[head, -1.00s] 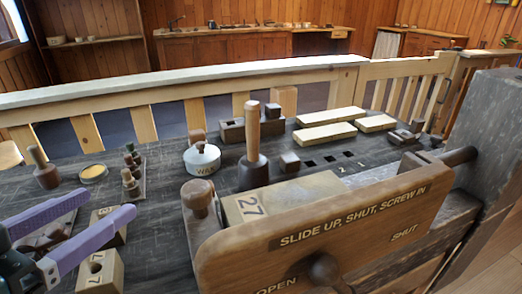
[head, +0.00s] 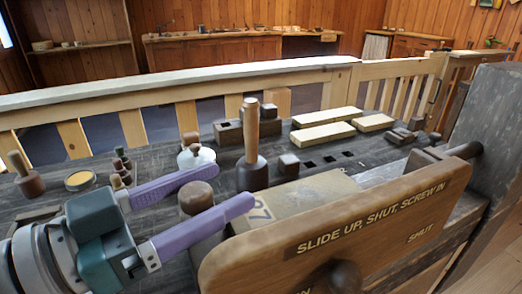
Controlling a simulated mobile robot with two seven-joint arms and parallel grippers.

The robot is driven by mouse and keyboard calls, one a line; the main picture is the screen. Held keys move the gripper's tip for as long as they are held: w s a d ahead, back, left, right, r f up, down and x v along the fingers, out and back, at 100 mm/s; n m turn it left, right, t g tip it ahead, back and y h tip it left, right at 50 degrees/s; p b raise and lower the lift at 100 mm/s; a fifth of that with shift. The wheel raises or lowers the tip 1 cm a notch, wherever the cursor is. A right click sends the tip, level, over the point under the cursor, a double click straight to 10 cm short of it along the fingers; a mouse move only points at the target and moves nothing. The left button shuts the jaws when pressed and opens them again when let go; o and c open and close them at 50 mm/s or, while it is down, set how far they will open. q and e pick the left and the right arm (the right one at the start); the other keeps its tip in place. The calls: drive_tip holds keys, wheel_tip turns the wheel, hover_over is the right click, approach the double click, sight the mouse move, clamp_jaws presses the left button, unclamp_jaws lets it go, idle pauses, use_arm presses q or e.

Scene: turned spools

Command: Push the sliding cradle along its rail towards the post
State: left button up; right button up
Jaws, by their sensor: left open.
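The cradle is a brown wooden front board (head: 385,222) lettered "SLIDE UP, SHUT, SCREW IN", with a pale block (head: 310,192) behind it and a dark round knob (head: 342,277) low on its face. A thick round-topped peg (head: 197,192) stands at its left end. The big grey post (head: 493,120) stands at the right, with a dark rod (head: 465,150) sticking out towards the cradle. My left gripper (head: 232,186) is open, its purple fingers on either side of the peg in the picture. I cannot tell whether they touch it. The rail is mostly hidden. My right gripper is not in view.
A dark-based mallet (head: 252,172) stands just behind the cradle. A white wax pot (head: 195,155), small dark pegs, a yellow tin (head: 80,180) and pale planks (head: 325,132) lie on the dark bench. A wooden railing (head: 170,95) runs behind.

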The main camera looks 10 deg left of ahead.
use_arm(q)
drive_tip(key=shift+x, duration=0.85)
drive_tip(key=shift+c, duration=0.4)
clamp_jaws()
idle(0.4)
